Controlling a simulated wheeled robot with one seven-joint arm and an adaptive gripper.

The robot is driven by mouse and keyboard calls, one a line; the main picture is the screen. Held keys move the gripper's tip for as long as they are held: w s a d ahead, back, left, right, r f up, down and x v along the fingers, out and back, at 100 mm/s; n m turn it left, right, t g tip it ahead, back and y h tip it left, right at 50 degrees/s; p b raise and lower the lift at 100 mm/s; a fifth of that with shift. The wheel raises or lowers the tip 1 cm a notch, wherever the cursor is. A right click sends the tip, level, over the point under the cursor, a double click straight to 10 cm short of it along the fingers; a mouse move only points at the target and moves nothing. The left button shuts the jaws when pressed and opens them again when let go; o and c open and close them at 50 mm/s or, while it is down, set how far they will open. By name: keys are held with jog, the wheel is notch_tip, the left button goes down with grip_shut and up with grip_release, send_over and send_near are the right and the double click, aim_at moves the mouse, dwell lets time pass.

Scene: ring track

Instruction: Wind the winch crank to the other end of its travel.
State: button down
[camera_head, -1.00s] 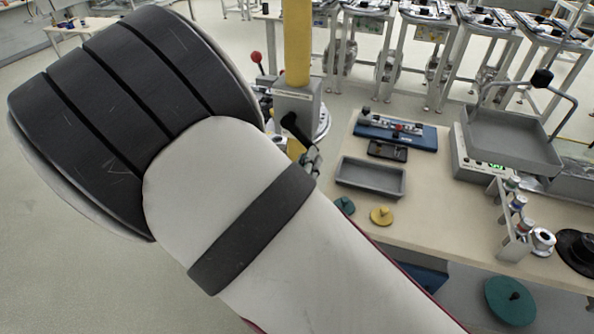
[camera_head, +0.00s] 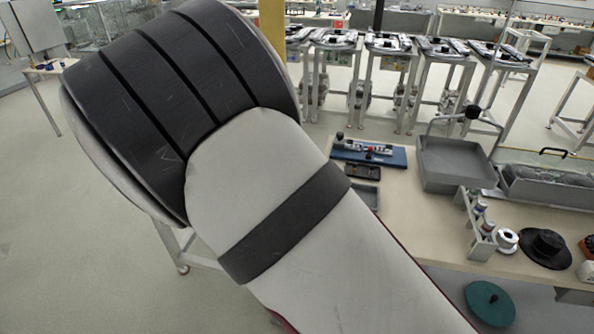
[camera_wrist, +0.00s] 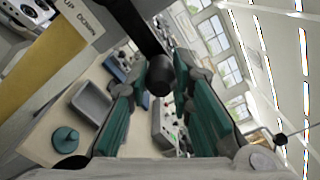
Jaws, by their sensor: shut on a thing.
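In the wrist view my gripper (camera_wrist: 160,75), with two green fingers, is shut on the black knob of the winch crank (camera_wrist: 148,38). The crank's black arm runs from the knob to the top edge of the picture. Part of a grey plate marked UP and DOWN (camera_wrist: 84,24) shows at upper left, beside a yellow post (camera_wrist: 40,76). In the head view my own arm hides the winch, the crank and my gripper. Only the upper part of the yellow post (camera_head: 272,24) shows there.
A workbench (camera_head: 418,215) at right carries a blue fixture (camera_head: 385,156), a grey tray on a scale (camera_head: 455,165), a spool rack (camera_head: 478,225) and a black hat-like piece (camera_head: 545,248). A green disc (camera_head: 490,303) sits low in front. Floor at left is open.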

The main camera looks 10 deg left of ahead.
jog(key=shift+a+r, duration=0.1)
jog(key=shift+r, duration=0.4)
jog(key=c, duration=1.4)
grip_release()
jog(key=shift+f, duration=0.1)
jog(key=shift+s, duration=0.2)
jog(key=s, duration=0.7)
jog(key=s+a, duration=0.1)
jog(key=s, duration=0.3)
jog(key=shift+s, duration=0.25)
